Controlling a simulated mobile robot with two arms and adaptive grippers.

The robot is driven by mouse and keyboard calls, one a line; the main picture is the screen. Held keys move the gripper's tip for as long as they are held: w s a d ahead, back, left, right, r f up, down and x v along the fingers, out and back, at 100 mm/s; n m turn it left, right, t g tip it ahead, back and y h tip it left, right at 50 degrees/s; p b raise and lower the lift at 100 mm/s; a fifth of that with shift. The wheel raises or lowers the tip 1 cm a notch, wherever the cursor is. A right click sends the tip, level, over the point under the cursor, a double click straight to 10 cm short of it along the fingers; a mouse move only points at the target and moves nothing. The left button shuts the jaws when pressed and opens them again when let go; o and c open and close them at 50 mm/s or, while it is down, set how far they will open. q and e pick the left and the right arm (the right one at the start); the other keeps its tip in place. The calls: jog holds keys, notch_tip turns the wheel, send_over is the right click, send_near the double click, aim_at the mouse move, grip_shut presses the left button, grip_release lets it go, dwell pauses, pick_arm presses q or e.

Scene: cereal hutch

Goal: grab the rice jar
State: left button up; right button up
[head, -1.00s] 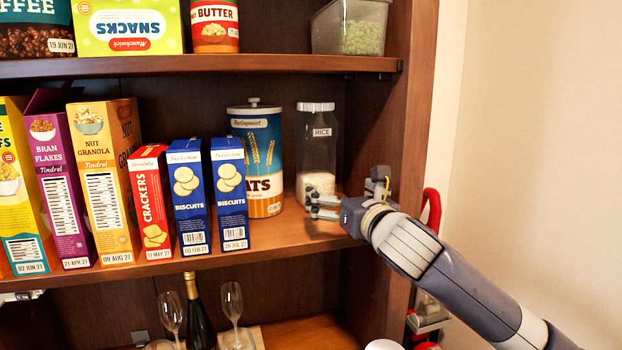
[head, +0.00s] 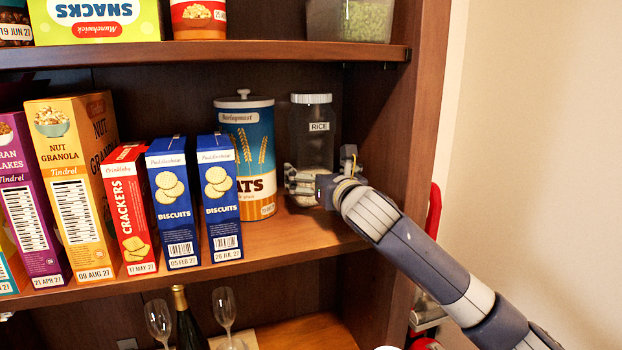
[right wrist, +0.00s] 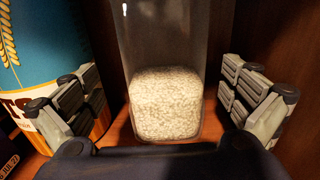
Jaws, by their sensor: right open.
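The rice jar (head: 318,132) is a clear jar with a white lid and a RICE label. It stands upright at the back right of the middle shelf. In the right wrist view the jar (right wrist: 168,98) is partly filled with white rice and sits between the two fingers. My right gripper (head: 302,187) is open in front of the jar's lower part and hides its base in the head view. In the right wrist view the gripper (right wrist: 165,110) has a finger on each side, with gaps to the jar. My left gripper is not in view.
A blue oats canister (head: 248,150) stands just left of the jar, close to one finger. Two blue biscuit boxes (head: 219,200) and a crackers box (head: 130,210) stand further left. The hutch's right wall (head: 385,140) is close on the right. Wine glasses (head: 224,307) stand below.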

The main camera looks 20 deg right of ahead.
jog(key=w, duration=0.2)
jog(key=w+p, duration=0.1)
jog(key=w, duration=0.1)
jog(key=shift+d+r, duration=0.15)
jog(key=shift+w, duration=0.4)
jog(key=shift+c, duration=0.8)
jog(key=c, duration=1.4)
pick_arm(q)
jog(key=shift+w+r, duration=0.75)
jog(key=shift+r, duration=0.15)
